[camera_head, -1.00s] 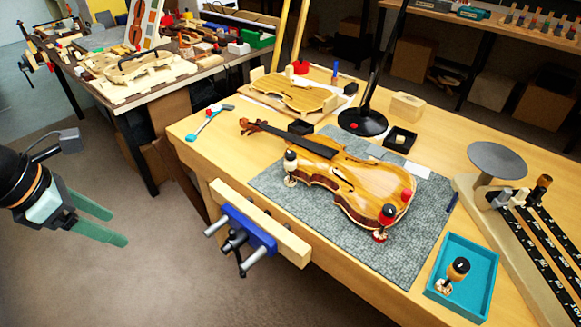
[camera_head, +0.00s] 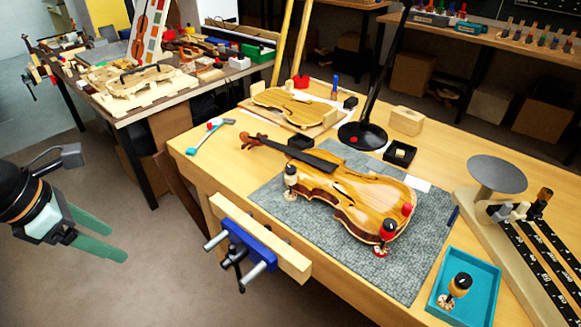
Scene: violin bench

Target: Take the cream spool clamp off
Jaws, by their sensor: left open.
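The violin (camera_head: 350,188) lies on the grey mat (camera_head: 420,262), its neck to the upper left. A second clamp, with a black top and red lower spool (camera_head: 388,232), stands at the near-right edge. My left gripper (camera_head: 120,240) is open and empty, off the bench to the left, well away from the violin. My right gripper is not in view.
A teal tray (camera_head: 489,309) at the front right holds another clamp (camera_head: 457,288). A blue vise (camera_head: 248,248) juts from the bench's front edge. A black lamp base (camera_head: 352,139), a small black box (camera_head: 410,147) and a grey round plate (camera_head: 497,173) stand around the mat.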

